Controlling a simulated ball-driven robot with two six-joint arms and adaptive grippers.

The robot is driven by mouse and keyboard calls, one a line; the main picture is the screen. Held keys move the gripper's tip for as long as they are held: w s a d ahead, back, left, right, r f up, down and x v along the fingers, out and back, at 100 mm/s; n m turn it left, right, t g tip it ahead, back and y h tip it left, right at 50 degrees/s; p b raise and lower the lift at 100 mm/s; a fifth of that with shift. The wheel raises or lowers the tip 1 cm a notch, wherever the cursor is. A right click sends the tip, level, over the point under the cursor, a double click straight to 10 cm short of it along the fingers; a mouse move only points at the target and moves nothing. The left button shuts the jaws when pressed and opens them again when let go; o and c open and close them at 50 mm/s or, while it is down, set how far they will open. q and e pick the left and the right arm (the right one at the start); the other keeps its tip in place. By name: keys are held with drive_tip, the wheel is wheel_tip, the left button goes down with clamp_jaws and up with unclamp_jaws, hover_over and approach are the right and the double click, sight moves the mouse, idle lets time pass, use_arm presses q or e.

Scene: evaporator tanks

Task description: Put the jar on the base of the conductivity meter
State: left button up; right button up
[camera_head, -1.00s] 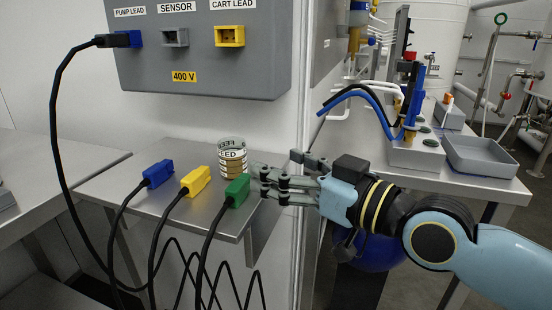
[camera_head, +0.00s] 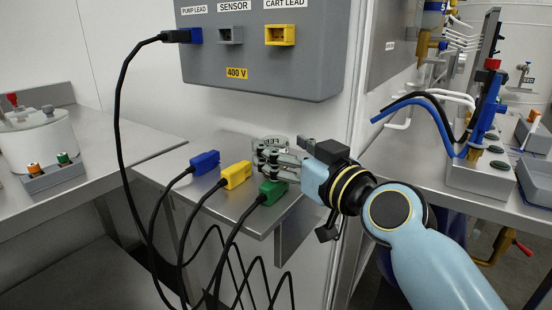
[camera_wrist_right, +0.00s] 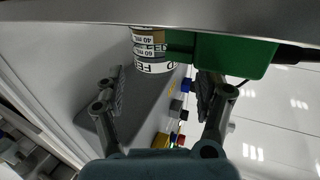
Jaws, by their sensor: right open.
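The jar (camera_head: 272,138) stands on a small steel shelf (camera_head: 232,208) in the head view, with FEED lettering on its band. My right gripper (camera_head: 270,157) is in front of it and hides most of it. In the right wrist view, the jar (camera_wrist_right: 152,52) shows banded labels and lies between the two open fingers of the right gripper (camera_wrist_right: 160,85); I cannot tell whether either finger touches it. No conductivity meter can be identified for certain; a grey base (camera_head: 478,176) with a blue post stands on the right bench. My left gripper is not in view.
Blue (camera_head: 205,162), yellow (camera_head: 236,175) and green (camera_head: 272,192) cable plugs lie along the shelf's front; the green plug (camera_wrist_right: 235,55) is close beside a finger in the wrist view. A grey 400 V panel (camera_head: 262,50) hangs above. A grey tray (camera_head: 537,180) is at far right.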

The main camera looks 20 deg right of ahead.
sight(275, 140)
drive_tip(key=x, duration=0.3)
drive_tip(key=shift+d+r, duration=0.2)
drive_tip(key=shift+d, duration=0.05)
drive_tip(key=shift+w+a, duration=0.15)
drive_tip(key=shift+w, duration=0.25)
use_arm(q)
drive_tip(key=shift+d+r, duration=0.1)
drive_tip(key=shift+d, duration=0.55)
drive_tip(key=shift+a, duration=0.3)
use_arm(e)
clamp_jaws()
